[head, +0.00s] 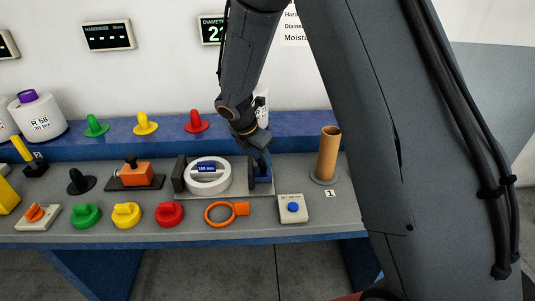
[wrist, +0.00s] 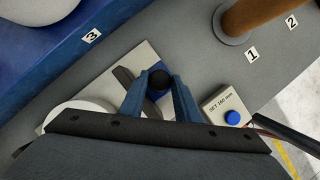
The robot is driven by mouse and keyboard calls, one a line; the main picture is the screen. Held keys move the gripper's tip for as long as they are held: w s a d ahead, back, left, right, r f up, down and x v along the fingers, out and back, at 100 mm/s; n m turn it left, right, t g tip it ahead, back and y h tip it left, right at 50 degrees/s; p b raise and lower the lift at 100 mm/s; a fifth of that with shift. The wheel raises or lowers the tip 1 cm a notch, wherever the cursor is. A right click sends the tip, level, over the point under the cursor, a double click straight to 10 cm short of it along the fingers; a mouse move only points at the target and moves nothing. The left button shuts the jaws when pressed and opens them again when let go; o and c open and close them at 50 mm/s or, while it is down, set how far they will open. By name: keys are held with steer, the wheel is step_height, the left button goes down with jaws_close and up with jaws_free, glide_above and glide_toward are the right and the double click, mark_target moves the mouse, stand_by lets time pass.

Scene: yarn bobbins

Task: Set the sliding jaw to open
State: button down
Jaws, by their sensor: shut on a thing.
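The measuring fixture is a pale plate (head: 238,187) with a fixed dark jaw (head: 179,174) on its left and the sliding jaw (head: 251,174) on its right. A white ring (head: 222,184) with a blue label lies between them, with a visible gap to the sliding jaw. My gripper (head: 262,176) is at the sliding jaw's right side. The fingers hide part of the jaw.
A button box (head: 293,209) with a blue button stands right of the fixture. A brown post (head: 328,153) stands behind it. An orange ring (head: 220,213) and coloured knobs (head: 170,213) lie along the front.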

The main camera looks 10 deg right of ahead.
mark_target(257, 177)
steer(key=shift+d, duration=0.2)
steer(key=c, duration=1.6)
jaws_free()
steer(key=shift+d, duration=0.15)
steer(key=shift+c, duration=0.2)
steer(key=shift+s+a+r, duration=0.1)
steer(key=shift+a+r, duration=0.2)
steer(key=shift+r, duration=0.25)
steer(key=b+v, duration=0.1)
steer(key=v, duration=0.5)
steer(key=shift+r+b, duration=0.3)
steer(key=shift+s+a, duration=0.1)
steer(key=shift+s, duration=0.05)
